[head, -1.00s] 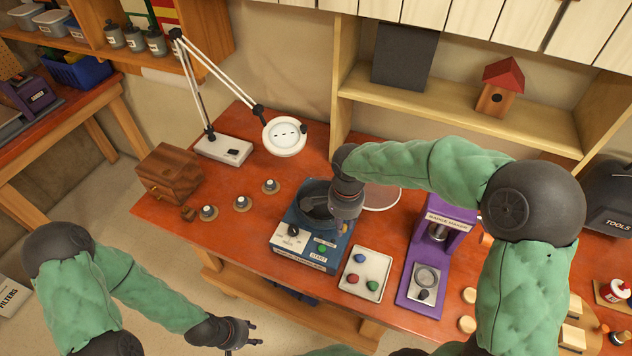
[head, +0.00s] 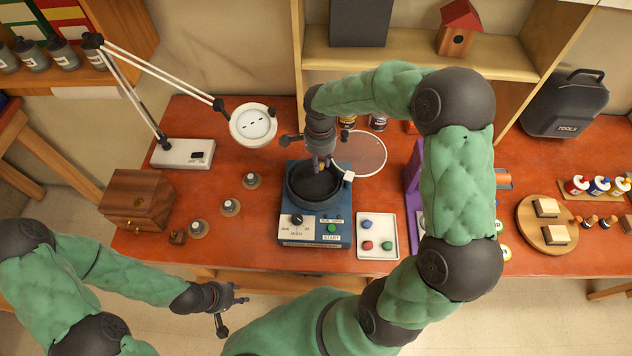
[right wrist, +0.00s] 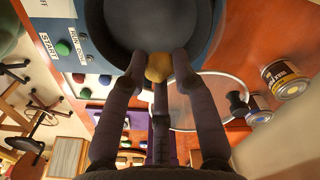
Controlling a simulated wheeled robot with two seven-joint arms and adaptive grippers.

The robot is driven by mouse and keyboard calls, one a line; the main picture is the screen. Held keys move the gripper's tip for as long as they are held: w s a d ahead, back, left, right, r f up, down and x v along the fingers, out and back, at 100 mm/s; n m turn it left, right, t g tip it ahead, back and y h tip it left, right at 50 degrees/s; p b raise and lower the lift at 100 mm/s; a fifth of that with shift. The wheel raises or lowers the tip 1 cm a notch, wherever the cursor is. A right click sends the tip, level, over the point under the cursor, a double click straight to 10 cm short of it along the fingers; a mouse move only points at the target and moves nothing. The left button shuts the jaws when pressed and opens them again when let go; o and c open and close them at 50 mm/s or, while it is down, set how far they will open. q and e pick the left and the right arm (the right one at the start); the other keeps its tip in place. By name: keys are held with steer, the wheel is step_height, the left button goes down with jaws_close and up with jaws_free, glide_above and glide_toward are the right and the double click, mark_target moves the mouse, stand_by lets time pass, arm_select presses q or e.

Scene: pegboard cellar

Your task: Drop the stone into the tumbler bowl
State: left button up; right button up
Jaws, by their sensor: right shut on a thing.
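A tan-yellow stone (right wrist: 159,67) sits between the fingertips of my right gripper (right wrist: 160,72) in the right wrist view. In the head view my right gripper (head: 321,164) points down over the tumbler bowl (head: 302,200), a dark round bowl on a blue machine (head: 340,237) with a dial and coloured buttons. The right wrist view shows the stone overlapping the edge of the bowl (right wrist: 112,32); its exact height above the bowl is hard to tell. My left gripper (head: 231,308) is empty with fingers apart, in front of the table.
A white tray (head: 369,250) with blue, red and green stones stands right of the machine. A lamp (head: 253,125), small round pieces (head: 229,207) and a wooden box (head: 138,200) are to the left. A purple press (head: 412,180) stands right, partly behind my arm.

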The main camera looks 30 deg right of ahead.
steer(key=b, duration=0.2)
glide_above(319, 180)
steer(key=shift+w+f, duration=0.1)
steer(key=shift+f, duration=2)
steer(key=o, duration=1.1)
steer(key=shift+c, duration=0.2)
step_height(319, 180, up, 12)
steer(key=shift+r, duration=0.1)
